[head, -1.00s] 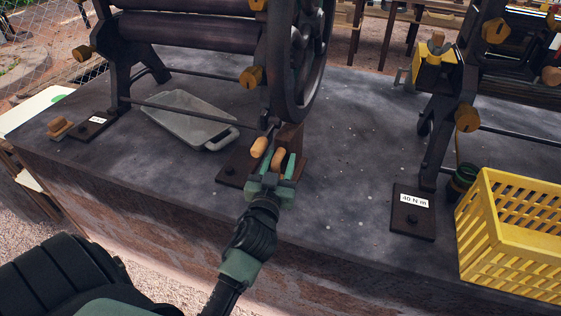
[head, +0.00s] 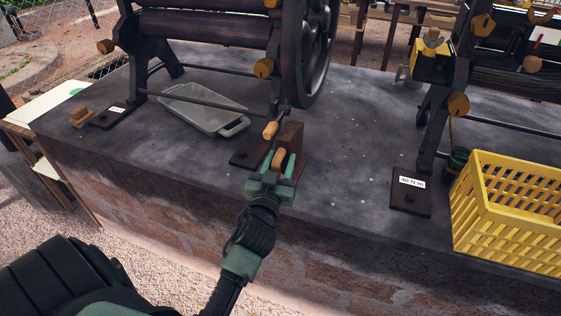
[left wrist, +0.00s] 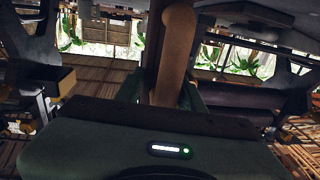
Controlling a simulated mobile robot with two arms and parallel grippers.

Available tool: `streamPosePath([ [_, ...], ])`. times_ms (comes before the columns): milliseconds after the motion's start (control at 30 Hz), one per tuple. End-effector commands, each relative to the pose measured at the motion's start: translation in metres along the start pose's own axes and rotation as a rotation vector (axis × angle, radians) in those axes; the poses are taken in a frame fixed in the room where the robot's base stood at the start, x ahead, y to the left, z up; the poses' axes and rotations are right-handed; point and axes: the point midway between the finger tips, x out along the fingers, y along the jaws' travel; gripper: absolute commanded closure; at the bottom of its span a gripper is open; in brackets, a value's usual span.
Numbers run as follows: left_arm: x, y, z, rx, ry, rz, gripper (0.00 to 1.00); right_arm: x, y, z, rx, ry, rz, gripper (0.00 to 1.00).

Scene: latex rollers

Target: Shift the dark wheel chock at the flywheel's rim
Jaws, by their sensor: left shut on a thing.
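The dark wheel chock (head: 291,137) is a brown block with a pale wooden handle (head: 279,157). It stands on the stone bench just in front of the flywheel (head: 308,60), with a small gap seeming to lie between it and the rim's lower edge. My left gripper (head: 278,166) is shut on the chock's handle, one green finger on each side. In the left wrist view the handle (left wrist: 177,45) rises between the fingers; the block itself is not clear there. My right gripper is not in view.
A grey tray (head: 203,109) lies further left. A yellow crate (head: 507,212) and a "40 N m" plate (head: 411,200) stand right. Bench between is clear.

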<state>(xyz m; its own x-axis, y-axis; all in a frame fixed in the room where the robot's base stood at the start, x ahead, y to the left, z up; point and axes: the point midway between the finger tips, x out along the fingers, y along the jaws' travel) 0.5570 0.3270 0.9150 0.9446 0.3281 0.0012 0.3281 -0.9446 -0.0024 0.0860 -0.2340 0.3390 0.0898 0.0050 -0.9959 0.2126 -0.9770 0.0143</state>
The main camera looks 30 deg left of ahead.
Motion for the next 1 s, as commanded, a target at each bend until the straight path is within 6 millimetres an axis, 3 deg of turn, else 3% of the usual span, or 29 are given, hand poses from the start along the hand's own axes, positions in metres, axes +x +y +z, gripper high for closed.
streamPosePath([
  [167,-0.001,0.000,0.004,0.003,-0.008,-0.001,1.00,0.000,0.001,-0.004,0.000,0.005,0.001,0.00],
  [200,-0.001,0.000,0.004,0.003,-0.008,-0.001,0.50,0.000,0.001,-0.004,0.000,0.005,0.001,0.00],
  [267,-0.001,0.000,0.003,0.002,-0.007,-0.001,0.36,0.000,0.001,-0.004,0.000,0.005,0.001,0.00],
  [667,-0.007,0.000,0.003,0.000,-0.004,0.000,0.36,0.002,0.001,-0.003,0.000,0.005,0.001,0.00],
  [1000,-0.061,0.000,0.005,-0.001,-0.007,-0.001,0.36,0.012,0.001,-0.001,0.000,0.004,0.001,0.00],
])
